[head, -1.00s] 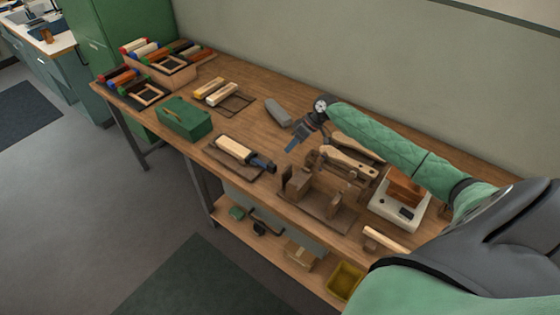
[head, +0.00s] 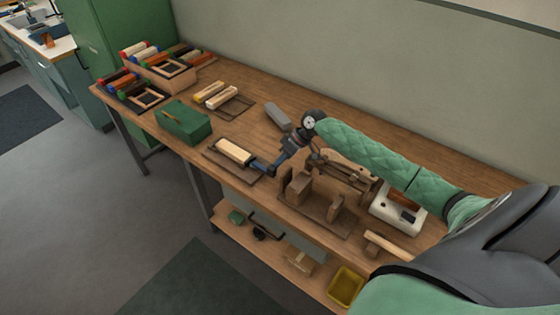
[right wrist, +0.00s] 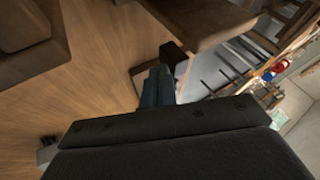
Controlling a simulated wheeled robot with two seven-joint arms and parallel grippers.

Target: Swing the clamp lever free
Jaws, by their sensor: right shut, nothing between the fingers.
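A pale wooden brush block (head: 234,151) lies in a dark wooden fixture (head: 222,166) near the front edge of the bench. A small dark blue clamp lever (head: 258,164) sits at the block's right end. My right gripper (head: 274,168) is shut and empty, with its fingertips close beside the lever. I cannot tell whether they touch it. In the right wrist view the blue fingers (right wrist: 158,86) show next to a dark piece (right wrist: 173,58) at the end of a brown wooden part. My left gripper is not in view.
A wooden jig with upright blocks (head: 319,213) stands right of the fixture. A green box (head: 184,121) is to the left, and a grey block (head: 278,117) lies behind. A white device (head: 398,214) is at the right.

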